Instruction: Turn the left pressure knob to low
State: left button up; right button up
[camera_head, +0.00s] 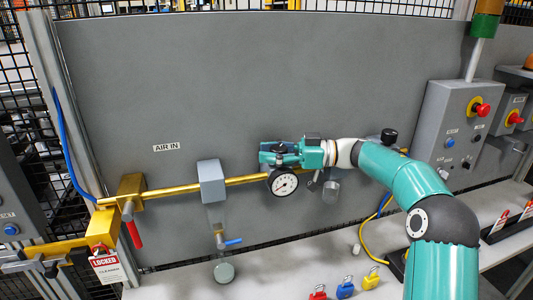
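A round white pressure gauge (283,183) with a dark needle sits on the brass air pipe (243,181). My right gripper (270,154), teal with dark parts, points left just above the gauge, in front of the grey panel. Its arm comes in from the lower right. The left pressure knob cannot be made out; the gripper covers the area above the gauge. I cannot tell whether the fingers are open or closed on something. A black knob (389,136) stands further right, behind my arm. My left gripper is not in view.
A red-handled valve (132,231) and a LOCKED tag (106,267) are at the left. A blue-handled drain valve (225,242) hangs below the grey block (211,181). Coloured padlocks (345,288) lie on the bench. A control box (452,130) with a red button stands right.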

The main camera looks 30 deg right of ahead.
dwell(0.3)
jog(key=v, duration=1.2)
jog(key=shift+w+f, duration=0.1)
jog(key=shift+f, duration=0.05)
